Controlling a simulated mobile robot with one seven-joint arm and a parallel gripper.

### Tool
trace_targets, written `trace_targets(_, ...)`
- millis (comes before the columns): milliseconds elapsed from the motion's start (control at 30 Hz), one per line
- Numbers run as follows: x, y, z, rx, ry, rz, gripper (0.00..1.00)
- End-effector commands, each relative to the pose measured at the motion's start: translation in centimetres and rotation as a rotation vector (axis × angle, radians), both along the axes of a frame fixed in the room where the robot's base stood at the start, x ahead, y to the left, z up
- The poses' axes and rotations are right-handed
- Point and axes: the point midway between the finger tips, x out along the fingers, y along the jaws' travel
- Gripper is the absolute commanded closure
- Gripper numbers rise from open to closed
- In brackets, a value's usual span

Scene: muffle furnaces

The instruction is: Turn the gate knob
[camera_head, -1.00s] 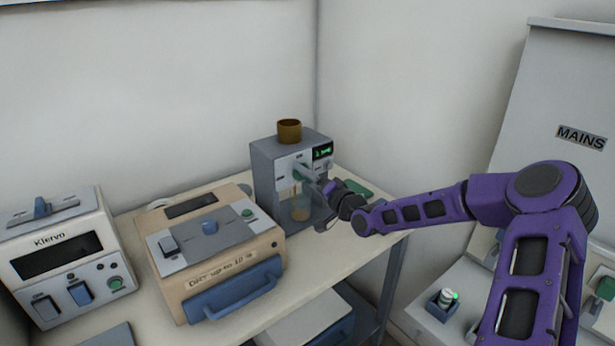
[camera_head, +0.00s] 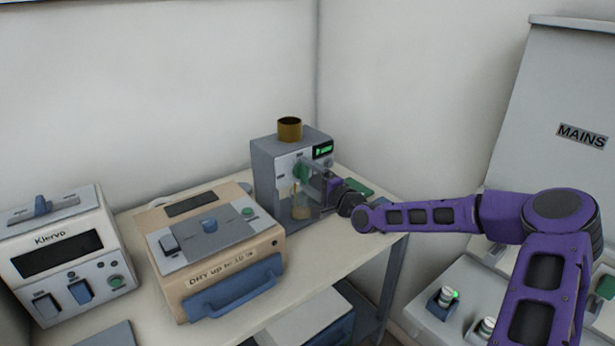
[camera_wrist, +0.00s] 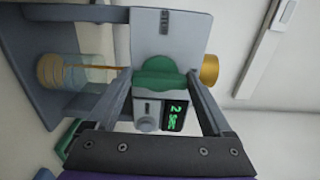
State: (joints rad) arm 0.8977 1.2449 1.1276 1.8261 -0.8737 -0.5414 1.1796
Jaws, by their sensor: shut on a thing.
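The green gate knob (camera_head: 301,171) is on the front of a grey dispenser (camera_head: 264,180) at the back of the bench. In the wrist view the knob (camera_wrist: 158,78) is close and central, a wide green grip lying across the picture. My gripper (camera_wrist: 158,84) is shut on it, one finger at each end. In the head view my gripper (camera_head: 312,180) reaches the dispenser's front from the right and partly covers it. A clear jar (camera_wrist: 75,75) with tan material stands below the knob, and a thin tan streak shows inside it.
A green-lit display (camera_wrist: 176,117) is beside the knob. A gold cup (camera_head: 289,129) tops the dispenser. A beige furnace (camera_head: 215,250) and a white Klervo unit (camera_head: 60,250) stand to the left.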

Motion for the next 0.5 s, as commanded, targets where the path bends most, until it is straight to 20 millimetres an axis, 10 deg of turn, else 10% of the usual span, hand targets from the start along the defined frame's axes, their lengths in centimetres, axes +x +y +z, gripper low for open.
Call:
trace_targets(367, -0.04, 0.02, -0.07, 0.007, 0.006, 0.000, 0.71)
trace_targets(400, -0.04, 0.02, -0.08, 0.007, 0.006, 0.000, 0.10)
trace_targets(500, -0.03, 0.02, -0.06, 0.006, 0.005, 0.000, 0.00)
